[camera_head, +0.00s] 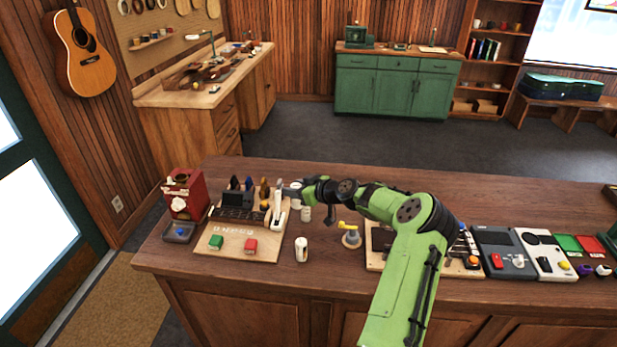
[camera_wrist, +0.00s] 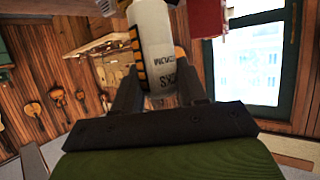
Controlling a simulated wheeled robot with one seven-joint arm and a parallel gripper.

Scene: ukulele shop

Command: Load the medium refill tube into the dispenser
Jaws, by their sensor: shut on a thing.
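My gripper (camera_head: 288,191) is at the left part of the counter, above the right edge of a wooden board. In the wrist view its two dark fingers (camera_wrist: 160,92) are shut on a white tube (camera_wrist: 154,35) with dark lettering, partly readable as "MEDIUM", and yellow-orange marks along one side. The tube's far end is cut off by the top of the wrist view. A red machine with a grey tray in front, which looks like the dispenser (camera_head: 184,194), stands at the counter's left end, left of my gripper. Part of a red body (camera_wrist: 208,18) also shows in the wrist view.
The wooden board (camera_head: 233,245) carries a dark rack, upright tools, a green block and a red block. White tubes (camera_head: 301,249) and (camera_head: 306,213) stand right of it, near a yellow-handled device (camera_head: 350,236). More equipment (camera_head: 500,252) fills the right side. Bare counter lies along the front edge.

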